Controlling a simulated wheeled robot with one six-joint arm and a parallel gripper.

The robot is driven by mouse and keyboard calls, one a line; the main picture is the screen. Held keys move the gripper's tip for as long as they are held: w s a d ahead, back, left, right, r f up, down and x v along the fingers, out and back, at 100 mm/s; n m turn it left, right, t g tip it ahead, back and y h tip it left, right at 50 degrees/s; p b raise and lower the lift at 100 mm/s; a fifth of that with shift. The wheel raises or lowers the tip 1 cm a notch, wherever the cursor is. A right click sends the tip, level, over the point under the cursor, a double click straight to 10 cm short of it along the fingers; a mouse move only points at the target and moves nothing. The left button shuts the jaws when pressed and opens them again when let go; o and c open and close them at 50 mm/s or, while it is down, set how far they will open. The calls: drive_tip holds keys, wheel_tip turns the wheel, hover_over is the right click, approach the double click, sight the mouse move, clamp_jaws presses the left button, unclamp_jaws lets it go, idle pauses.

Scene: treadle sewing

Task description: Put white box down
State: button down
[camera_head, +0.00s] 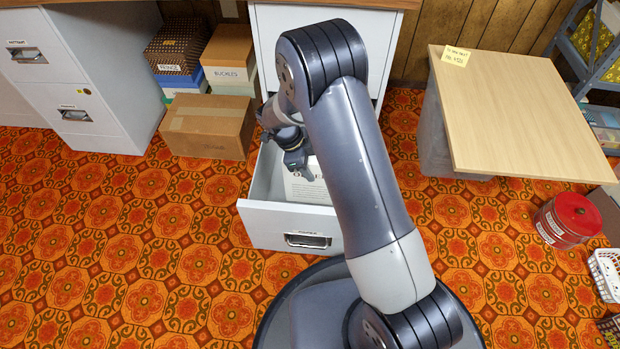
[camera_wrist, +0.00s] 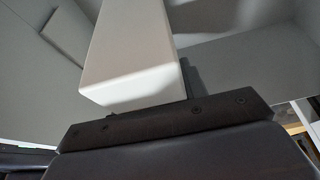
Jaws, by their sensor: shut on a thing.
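The white box (camera_head: 308,187) is partly visible in the head view, inside the open drawer (camera_head: 262,212) of a white cabinet. My gripper (camera_head: 296,160) is over that drawer, at the box, with my arm hiding much of both. In the wrist view the white box (camera_wrist: 130,62) stands out beyond the dark gripper edge (camera_wrist: 165,122), with the drawer's grey inner walls around it. My gripper is shut on the box. I cannot tell whether the box touches the drawer floor.
A brown carton (camera_head: 208,127) and stacked boxes (camera_head: 228,60) stand left of the drawer, beside a filing cabinet (camera_head: 85,75). A wooden-topped table (camera_head: 525,110) stands right, with a red tin (camera_head: 568,219) in front of it. Patterned floor on the left is clear.

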drive_tip(key=shift+f+b, duration=0.95)
drive_tip(key=shift+f, duration=1.45)
drive_tip(key=shift+f, duration=0.2)
drive_tip(key=c, duration=0.8)
unclamp_jaws()
drive_tip(key=shift+r, duration=0.1)
drive_tip(key=p+v, duration=0.5)
drive_tip(key=v, duration=0.7)
drive_tip(key=shift+d+r, duration=0.1)
drive_tip(key=shift+r, duration=0.05)
